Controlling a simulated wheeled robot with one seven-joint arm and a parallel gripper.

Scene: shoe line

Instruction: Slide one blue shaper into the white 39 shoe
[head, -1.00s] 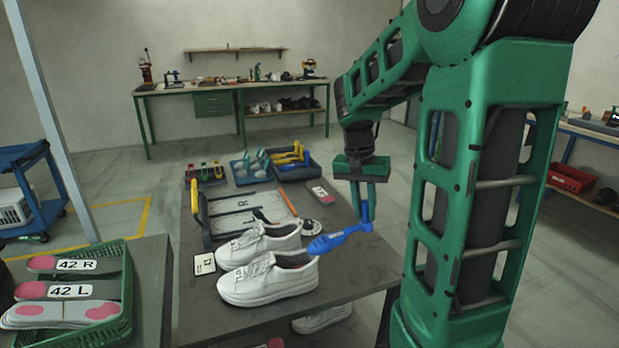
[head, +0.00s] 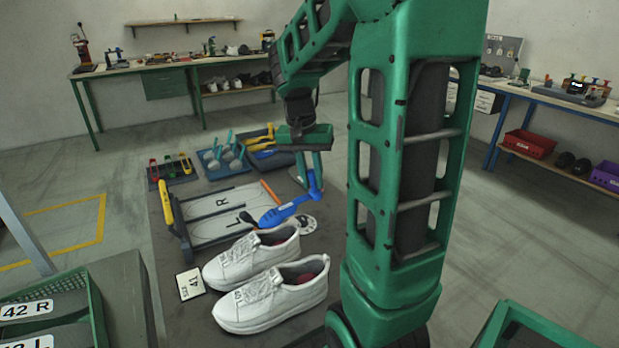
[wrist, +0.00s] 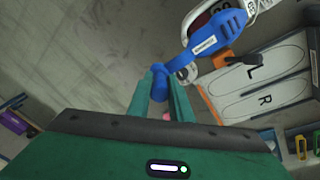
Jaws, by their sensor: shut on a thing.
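My gripper (head: 314,181) is shut on the knobbed handle end of a blue shaper (head: 288,209), held in the air. The shaper's wide end points left, just behind the far white shoe's heel in the head view. In the wrist view my gripper (wrist: 162,88) holds the shaper (wrist: 213,38), whose wide end overlaps part of a shoe. Two white laced shoes lie side by side on the table, toes to the left: the far shoe (head: 240,258) and the near shoe (head: 262,304). The near shoe's opening shows a reddish inside. I cannot read a 39 on either.
A number card (head: 190,284) lies left of the shoes. Behind them is a board marked L and R (head: 222,208), with trays of tools beyond (head: 222,160). A green crate (head: 95,310) with insoles marked 42 stands at lower left.

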